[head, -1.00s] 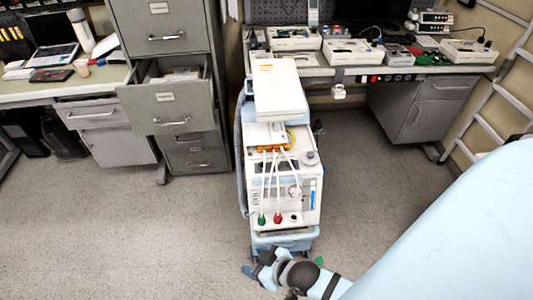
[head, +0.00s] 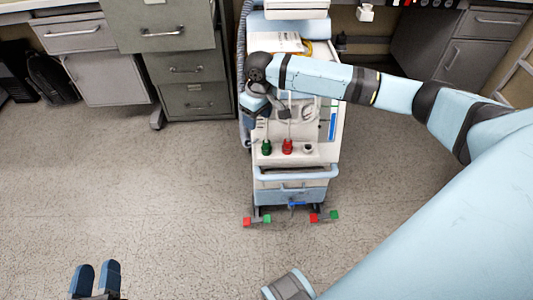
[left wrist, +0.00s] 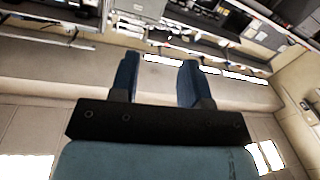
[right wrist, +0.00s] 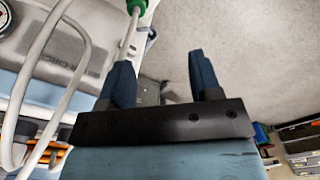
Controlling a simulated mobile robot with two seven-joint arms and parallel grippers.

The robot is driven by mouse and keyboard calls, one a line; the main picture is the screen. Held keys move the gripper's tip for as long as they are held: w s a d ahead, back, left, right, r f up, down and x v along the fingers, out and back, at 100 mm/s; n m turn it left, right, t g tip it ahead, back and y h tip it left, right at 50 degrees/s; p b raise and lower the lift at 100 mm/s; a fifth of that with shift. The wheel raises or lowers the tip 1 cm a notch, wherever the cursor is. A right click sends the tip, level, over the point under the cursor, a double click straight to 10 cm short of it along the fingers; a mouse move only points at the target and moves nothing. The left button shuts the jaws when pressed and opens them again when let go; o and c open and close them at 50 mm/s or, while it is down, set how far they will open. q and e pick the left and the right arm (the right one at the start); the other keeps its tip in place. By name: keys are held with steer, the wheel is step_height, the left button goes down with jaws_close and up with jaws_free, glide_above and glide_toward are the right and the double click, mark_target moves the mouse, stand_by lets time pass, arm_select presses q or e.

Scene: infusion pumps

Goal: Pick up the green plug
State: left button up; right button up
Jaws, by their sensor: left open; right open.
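The green plug (head: 266,148) stands at the left of the cart machine's front ledge (head: 280,157), with a white cable rising from it. A red plug (head: 288,147) is beside it on the right. In the right wrist view the green plug (right wrist: 137,5) is at the top edge, partly cut off, beyond my finger tips. My right gripper (right wrist: 160,60) is open and empty, apart from the plug. In the head view it hangs above and slightly left of the plug, its fingers mostly hidden. My left gripper (head: 97,272) is open and empty over the floor at bottom left.
White cables (right wrist: 45,65) loop close to my right gripper on the left of its view. A light blue handle bar (head: 297,173) crosses the machine's front. Grey drawer cabinets (head: 185,70) stand behind at left. The floor (head: 170,200) in front is clear.

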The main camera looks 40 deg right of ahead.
steer(key=d, duration=0.2)
steer(key=b, duration=0.3)
glide_above(267, 139)
steer(key=shift+m+g+h, duration=0.3)
steer(key=f, duration=0.5)
steer(key=shift+w+a+f, duration=0.2)
steer(key=shift+w+f, duration=0.1)
steer(key=shift+f+b, duration=0.3)
steer(key=shift+f, duration=0.85)
steer(key=f+b, duration=0.2)
steer(key=f, duration=0.1)
steer(key=f+b, duration=0.1)
steer(key=f, duration=0.1)
steer(key=shift+s+d+f, duration=0.1)
steer(key=shift+s+d, duration=0.05)
steer(key=shift+s, duration=0.1)
arm_select(q)
steer(key=d+f, duration=0.1)
steer(key=d+f+h, duration=0.1)
steer(key=f, duration=0.1)
steer(key=shift+m, duration=0.4)
